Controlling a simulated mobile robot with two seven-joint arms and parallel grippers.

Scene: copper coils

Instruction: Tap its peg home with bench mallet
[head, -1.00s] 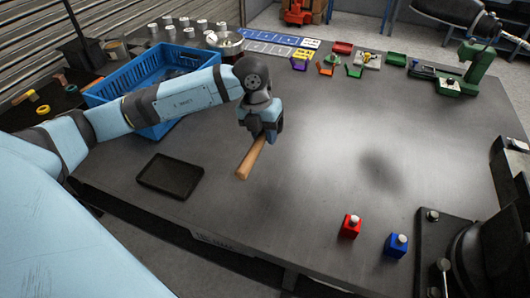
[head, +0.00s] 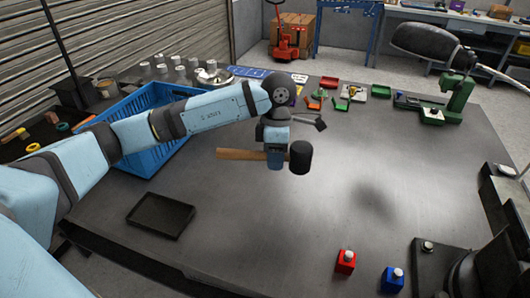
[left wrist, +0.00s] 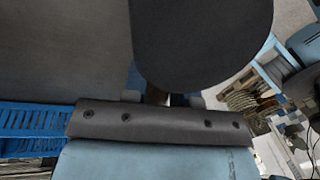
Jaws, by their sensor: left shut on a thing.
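My left gripper (head: 275,163) is shut on the bench mallet and holds it above the middle of the table. The mallet's wooden handle (head: 238,154) points left and its black head (head: 300,157) is at the right of the gripper. In the left wrist view the dark mallet head (left wrist: 203,38) fills the top middle and hides much behind it. A red block (head: 346,263) and a blue block (head: 392,281), each with a pale peg on top, stand at the table's front right, apart from the mallet. My right gripper is not in view.
A black tray (head: 160,215) lies at the front left. A blue crate (head: 150,160) stands behind my left arm. The middle table is clear.

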